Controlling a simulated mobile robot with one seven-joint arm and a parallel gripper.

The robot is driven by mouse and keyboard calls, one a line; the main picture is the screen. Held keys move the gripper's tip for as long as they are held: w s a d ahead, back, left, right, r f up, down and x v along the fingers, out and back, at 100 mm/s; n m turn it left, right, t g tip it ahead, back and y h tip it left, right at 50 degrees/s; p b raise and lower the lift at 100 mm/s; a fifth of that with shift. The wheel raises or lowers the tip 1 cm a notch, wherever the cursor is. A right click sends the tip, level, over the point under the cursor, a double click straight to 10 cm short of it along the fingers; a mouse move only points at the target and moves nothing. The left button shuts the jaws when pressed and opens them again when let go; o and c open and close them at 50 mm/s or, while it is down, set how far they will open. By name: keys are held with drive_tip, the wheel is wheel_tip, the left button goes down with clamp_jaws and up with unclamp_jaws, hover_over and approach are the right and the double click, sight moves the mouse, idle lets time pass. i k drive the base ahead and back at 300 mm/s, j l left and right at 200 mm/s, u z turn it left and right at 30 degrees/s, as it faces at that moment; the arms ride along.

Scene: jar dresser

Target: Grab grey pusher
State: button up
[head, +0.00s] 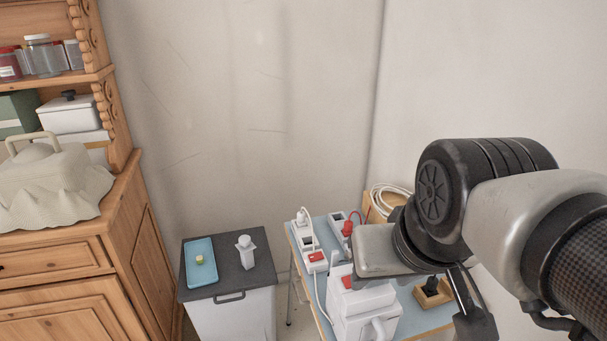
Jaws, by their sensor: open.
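A light grey, upright piece with a rounded knob on top, which looks like the grey pusher (246,251), stands on the dark top of a small cabinet (228,286). My gripper (467,298) is at the lower right, over the right end of the blue-topped table. It is open and well apart from the pusher. Its fingers are seen partly from the side, and no object shows between them.
A blue tray (193,271) with a small yellowish piece (199,259) lies left of the pusher. The blue-topped table (411,317) holds power strips (316,262), a white appliance (364,310) and a black piece on a wooden block (432,291). A wooden dresser (146,230) stands left.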

sight(245, 245)
drive_tip(key=j, duration=1.2)
drive_tip(key=i+j, duration=0.2)
drive_tip(key=i+j+z, duration=0.15)
drive_tip(key=j, duration=0.2)
drive_tip(key=i+j+z, duration=0.1)
drive_tip(key=i, duration=0.35)
drive_tip(key=i+j+z, duration=0.15)
drive_tip(key=i+j, duration=0.2)
drive_tip(key=i, duration=0.05)
